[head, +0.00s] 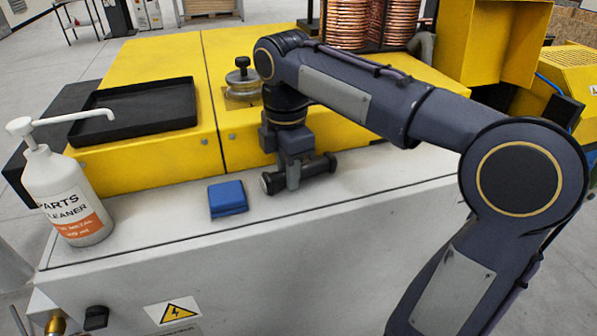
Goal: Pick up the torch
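The torch (315,167), a short dark cylinder with a wider round head at its left end, lies on the pale grey ledge in front of the yellow machine. My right gripper (293,180) points straight down over the torch. One finger shows on the near side of the torch, in front of its body. The far finger is hidden, so I cannot tell whether the fingers press on it. The torch looks level and low on the ledge. My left gripper is not in the head view.
A blue block (228,198) lies on the ledge just left of the torch. A white cleaner bottle (66,195) stands at the ledge's left end. A black tray (135,108) sits on the yellow machine (220,50). Copper coils (347,22) stand behind.

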